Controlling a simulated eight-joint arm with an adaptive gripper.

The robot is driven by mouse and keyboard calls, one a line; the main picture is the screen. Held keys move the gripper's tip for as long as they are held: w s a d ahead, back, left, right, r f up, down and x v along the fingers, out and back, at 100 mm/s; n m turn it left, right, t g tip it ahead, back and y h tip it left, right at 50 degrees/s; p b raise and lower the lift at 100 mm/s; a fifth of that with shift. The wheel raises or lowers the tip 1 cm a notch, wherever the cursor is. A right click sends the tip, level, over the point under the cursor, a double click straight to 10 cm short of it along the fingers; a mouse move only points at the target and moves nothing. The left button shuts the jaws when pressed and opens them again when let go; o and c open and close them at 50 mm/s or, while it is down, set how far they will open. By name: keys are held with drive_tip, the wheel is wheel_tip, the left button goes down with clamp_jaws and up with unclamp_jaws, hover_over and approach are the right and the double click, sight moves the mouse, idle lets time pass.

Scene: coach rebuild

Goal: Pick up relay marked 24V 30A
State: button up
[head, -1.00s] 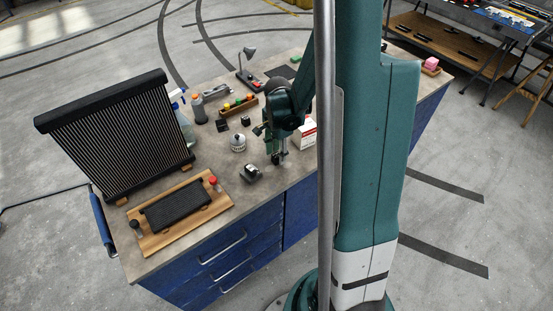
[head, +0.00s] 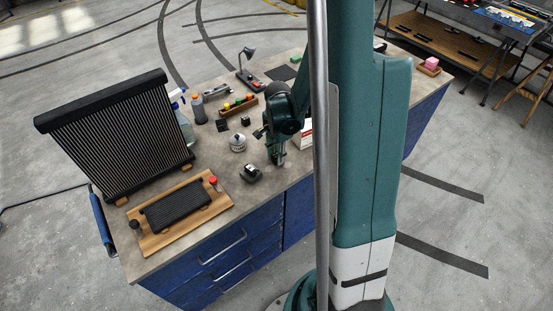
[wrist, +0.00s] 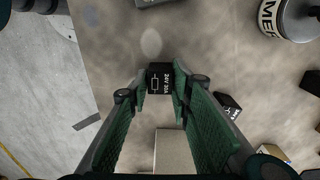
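The relay marked 24V 30A (wrist: 160,80) is a small black block with white print and a contact symbol. In the wrist view it lies between the fingertips of my gripper (wrist: 161,92). The green finger pads stand on either side of it, apart, with what look like narrow gaps. I cannot tell for sure whether either pad touches it. In the head view my gripper (head: 279,160) points down low over the bench, and the relay cannot be made out there.
Another black printed block (wrist: 229,104) lies right of my fingers. A pale box (wrist: 173,150) shows between the fingers, nearer my wrist.

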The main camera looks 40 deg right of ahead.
drive_tip(key=c, duration=0.4)
drive_tip(key=shift+r, duration=0.15)
drive_tip(key=shift+r, duration=4.85)
